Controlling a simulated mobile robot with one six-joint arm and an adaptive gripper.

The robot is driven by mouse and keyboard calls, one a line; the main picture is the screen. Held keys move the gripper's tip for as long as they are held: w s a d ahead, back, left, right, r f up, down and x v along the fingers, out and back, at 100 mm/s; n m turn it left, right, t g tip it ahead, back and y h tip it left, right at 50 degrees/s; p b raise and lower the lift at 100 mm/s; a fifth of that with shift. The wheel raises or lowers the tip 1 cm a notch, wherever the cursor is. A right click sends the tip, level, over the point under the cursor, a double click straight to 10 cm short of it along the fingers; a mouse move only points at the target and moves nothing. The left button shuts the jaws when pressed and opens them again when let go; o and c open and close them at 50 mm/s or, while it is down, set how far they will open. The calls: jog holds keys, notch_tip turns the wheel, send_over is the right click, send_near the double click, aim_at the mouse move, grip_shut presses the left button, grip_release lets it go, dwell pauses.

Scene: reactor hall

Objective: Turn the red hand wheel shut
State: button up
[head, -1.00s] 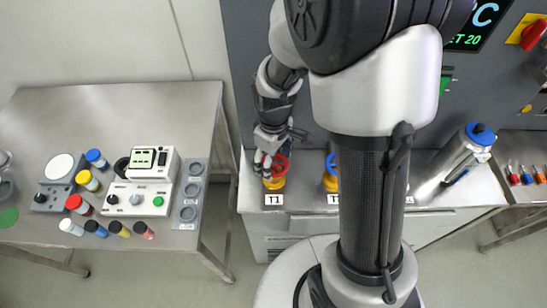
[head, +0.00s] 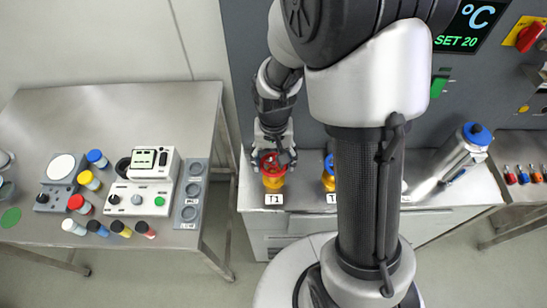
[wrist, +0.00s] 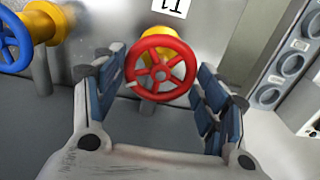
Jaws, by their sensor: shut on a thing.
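The red hand wheel (head: 270,163) sits on a yellow valve body (head: 273,182) above the label T1 (head: 273,199), at the left end of the steel bench. It also shows in the wrist view (wrist: 160,69), with its spokes and hub facing me. My gripper (head: 275,157) is at the wheel, partly covering it in the head view. Nothing else is between the fingers. How far the valve is turned cannot be told.
A blue hand wheel (wrist: 14,38) on another yellow valve stands beside it, partly behind my arm in the head view. A steel cylinder with a blue cap (head: 478,134) is farther right. A table with instruments and vials (head: 75,202) stands left, across a gap.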

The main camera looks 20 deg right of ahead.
jog(key=m, duration=0.5)
jog(key=shift+m, duration=0.3)
jog(key=m, duration=0.6)
jog(key=shift+p, duration=0.35)
jog(key=m, duration=0.6)
jog(key=shift+s+m, duration=0.1)
jog(key=shift+m, duration=0.2)
jog(key=m, duration=0.5)
jog(key=shift+m, duration=0.3)
jog(key=o, duration=1.1)
jog(key=shift+c, duration=0.2)
